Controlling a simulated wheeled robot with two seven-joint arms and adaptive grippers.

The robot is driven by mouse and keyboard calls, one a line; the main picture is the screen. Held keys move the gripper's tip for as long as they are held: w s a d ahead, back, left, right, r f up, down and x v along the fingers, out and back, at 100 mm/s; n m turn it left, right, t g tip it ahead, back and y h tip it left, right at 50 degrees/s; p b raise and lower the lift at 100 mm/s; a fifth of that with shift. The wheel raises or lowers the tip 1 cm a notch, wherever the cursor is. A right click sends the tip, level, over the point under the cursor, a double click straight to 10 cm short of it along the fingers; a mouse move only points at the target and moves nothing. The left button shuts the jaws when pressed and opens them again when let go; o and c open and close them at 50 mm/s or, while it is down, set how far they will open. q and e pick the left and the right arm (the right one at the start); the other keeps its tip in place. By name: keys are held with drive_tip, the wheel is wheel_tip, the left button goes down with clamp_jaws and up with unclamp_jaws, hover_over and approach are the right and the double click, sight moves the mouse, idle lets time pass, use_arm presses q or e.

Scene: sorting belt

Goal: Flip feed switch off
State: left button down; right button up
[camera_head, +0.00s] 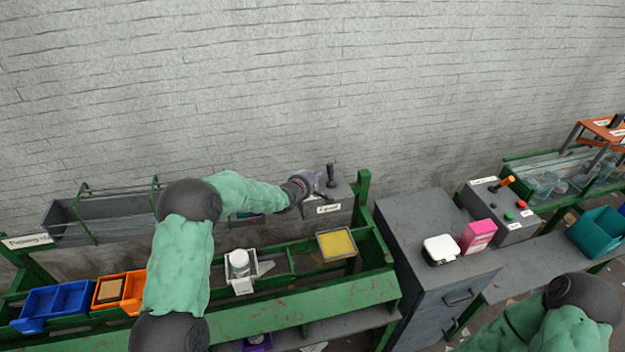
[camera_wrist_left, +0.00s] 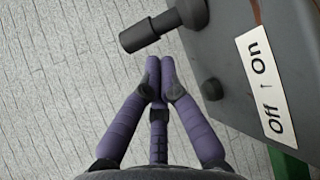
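The feed switch is a grey box (camera_head: 340,195) with a dark lever (camera_head: 331,174) standing up from it in the head view. The left wrist view shows the box (camera_wrist_left: 222,50) at the right, with a white label (camera_wrist_left: 262,85) reading "Off" and "On". The lever (camera_wrist_left: 148,34) sticks out from the box at the top, nearer the "On" end. My left gripper (camera_head: 318,184) is beside the box, close to the lever. In the left wrist view its purple fingertips (camera_wrist_left: 160,68) are together with nothing between them, just below the lever and apart from it. My right gripper is out of view.
A green frame holds a blue bin (camera_head: 55,300), an orange bin and a yellow pad (camera_head: 336,244). A grey cabinet (camera_head: 415,225) stands right of the switch box. Another control box (camera_head: 490,205) with an orange-handled lever and buttons is further right. A brick wall is behind.

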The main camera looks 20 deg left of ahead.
sight(329, 172)
use_arm(q)
drive_tip(key=shift+x, duration=1.8)
drive_tip(key=shift+s+d+r+m+t+b, duration=0.2)
drive_tip(key=shift+m+t+b, duration=0.3)
drive_tip(key=shift+b, duration=1.55)
drive_tip(key=t+b, duration=0.1)
drive_tip(key=b, duration=0.2)
drive_tip(key=s+m+t+b, duration=0.1)
drive_tip(key=b, duration=0.2)
drive_tip(key=shift+s+d+r+m+t, duration=0.2)
drive_tip(key=shift+d+m+t, duration=0.1)
drive_tip(key=shift+d+t, duration=0.1)
drive_tip(key=shift+s+d+r+b, duration=0.1)
drive_tip(key=shift+s+d+b, duration=0.15)
drive_tip(key=shift+b, duration=0.55)
drive_tip(key=shift+s+d+b, duration=0.4)
drive_tip(key=shift+s+b, duration=0.25)
drive_tip(key=shift+b, duration=0.05)
drive_tip(key=shift+s, duration=0.15)
